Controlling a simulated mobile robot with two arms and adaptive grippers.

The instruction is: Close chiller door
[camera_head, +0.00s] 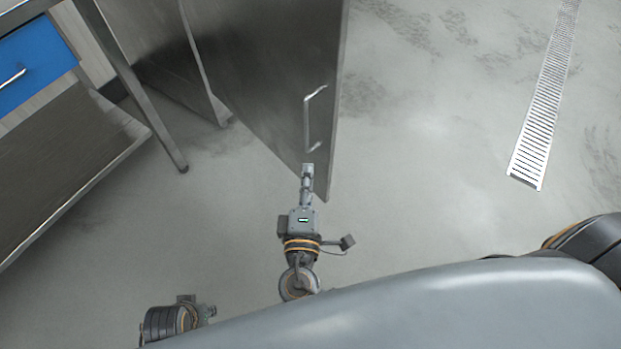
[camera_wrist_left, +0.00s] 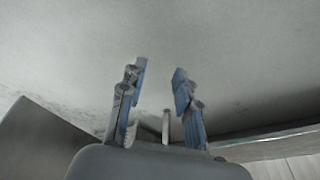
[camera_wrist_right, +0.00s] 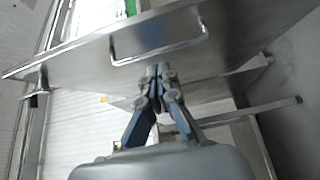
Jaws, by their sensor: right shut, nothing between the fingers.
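The chiller door (camera_head: 275,70) is a grey steel panel with a bar handle (camera_head: 308,120) near its free edge. It stands swung out into the room, open. In the right wrist view the door (camera_wrist_right: 225,50) crosses the upper part, with the handle (camera_wrist_right: 160,50) facing me. My right gripper (camera_head: 307,168) is shut and empty, close to the handle's lower end; whether it touches the door I cannot tell. Its closed fingertips show in the right wrist view (camera_wrist_right: 158,70). My left gripper (camera_wrist_left: 160,75) is open and empty, low at the left in the head view.
A steel table with a lower shelf (camera_head: 70,170) and a blue drawer (camera_head: 32,65) stands at the left. Another steel panel (camera_head: 165,50) is behind the door. The floor right of the door is clear, with a drain grate (camera_head: 545,100) further right.

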